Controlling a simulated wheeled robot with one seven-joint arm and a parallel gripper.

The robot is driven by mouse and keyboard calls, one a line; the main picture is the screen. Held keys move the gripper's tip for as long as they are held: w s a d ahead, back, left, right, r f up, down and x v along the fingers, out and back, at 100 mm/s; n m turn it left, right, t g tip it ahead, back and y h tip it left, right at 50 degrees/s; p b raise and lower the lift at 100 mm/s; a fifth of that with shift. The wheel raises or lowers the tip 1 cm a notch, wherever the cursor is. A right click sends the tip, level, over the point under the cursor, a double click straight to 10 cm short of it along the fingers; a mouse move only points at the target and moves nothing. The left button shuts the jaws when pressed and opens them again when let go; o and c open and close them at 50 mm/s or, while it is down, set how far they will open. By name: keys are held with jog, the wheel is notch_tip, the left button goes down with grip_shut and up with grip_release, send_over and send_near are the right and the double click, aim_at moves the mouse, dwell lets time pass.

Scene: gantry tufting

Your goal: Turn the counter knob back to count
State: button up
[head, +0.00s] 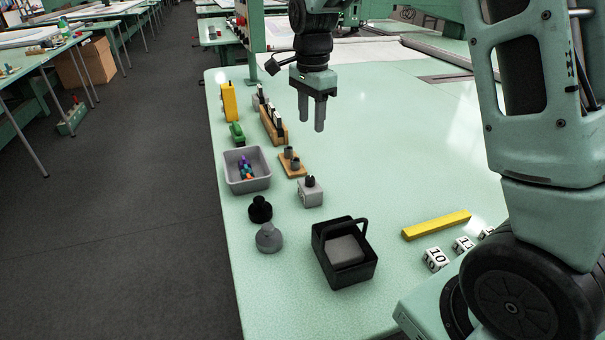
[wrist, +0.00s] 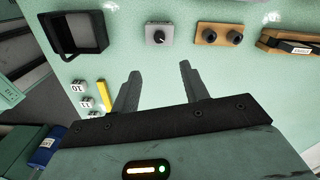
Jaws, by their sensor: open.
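The counter (head: 311,194) is a small light grey box on the green table, with a dark knob (head: 309,181) on top. In the wrist view the counter (wrist: 160,35) is at the top middle, and its knob (wrist: 159,37) shows a pale mark; the reading is too small to tell. My gripper (head: 311,125) is open and empty, pointing down above the table, apart from the counter. In the wrist view the fingertips (wrist: 159,68) appear below the counter, with clear table between them.
A wooden block with two dark knobs (head: 292,162) sits close beside the counter. A grey bin of coloured pieces (head: 247,185), a black basket (head: 360,275), a yellow bar (head: 437,225) and numbered cubes (head: 436,259) stand around. The table's right middle is clear.

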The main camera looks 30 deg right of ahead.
aim_at(310, 178)
notch_tip(310, 178, down, 16)
jog(key=shift+f, duration=0.2)
dwell(0.4)
grip_shut()
